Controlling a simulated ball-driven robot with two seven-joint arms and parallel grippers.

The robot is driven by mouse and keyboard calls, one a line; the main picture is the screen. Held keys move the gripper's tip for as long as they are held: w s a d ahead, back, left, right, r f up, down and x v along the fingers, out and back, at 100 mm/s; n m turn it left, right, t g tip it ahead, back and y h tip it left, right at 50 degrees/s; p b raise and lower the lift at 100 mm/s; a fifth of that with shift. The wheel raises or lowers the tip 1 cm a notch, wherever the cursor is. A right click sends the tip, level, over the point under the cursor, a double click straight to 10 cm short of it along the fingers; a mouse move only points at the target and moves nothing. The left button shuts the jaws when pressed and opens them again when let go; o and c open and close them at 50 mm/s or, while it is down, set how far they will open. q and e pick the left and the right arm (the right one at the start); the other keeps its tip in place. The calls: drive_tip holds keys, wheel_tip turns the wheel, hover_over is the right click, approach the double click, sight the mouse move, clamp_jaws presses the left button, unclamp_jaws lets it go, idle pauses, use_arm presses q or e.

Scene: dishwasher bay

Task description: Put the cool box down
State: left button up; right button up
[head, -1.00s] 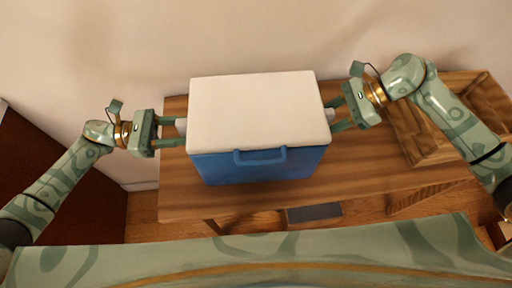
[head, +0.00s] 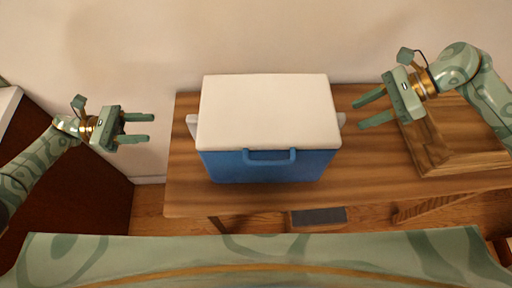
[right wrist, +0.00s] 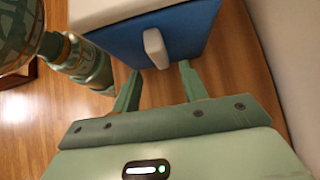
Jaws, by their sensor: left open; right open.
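The cool box (head: 266,168) has a blue body, a white lid and a blue front handle. It stands upright on the wooden table (head: 375,185). A pale side handle shows at each end. My left gripper (head: 152,129) is open and empty, apart from the box on its left side. My right gripper (head: 357,113) is open and empty, a little to the right of the box. In the right wrist view, the blue side of the cool box (right wrist: 185,35) and its pale side handle lie ahead of the open fingers (right wrist: 160,82), with a gap between them.
A wooden tray or crate (head: 460,158) sits on the right part of the table. A dark red-brown cabinet (head: 85,195) stands at the left. The wall is close behind the table. A dark grey flat object (head: 318,216) shows below the table's front edge.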

drive_tip(key=v, duration=0.5)
drive_tip(key=shift+d+r, duration=0.15)
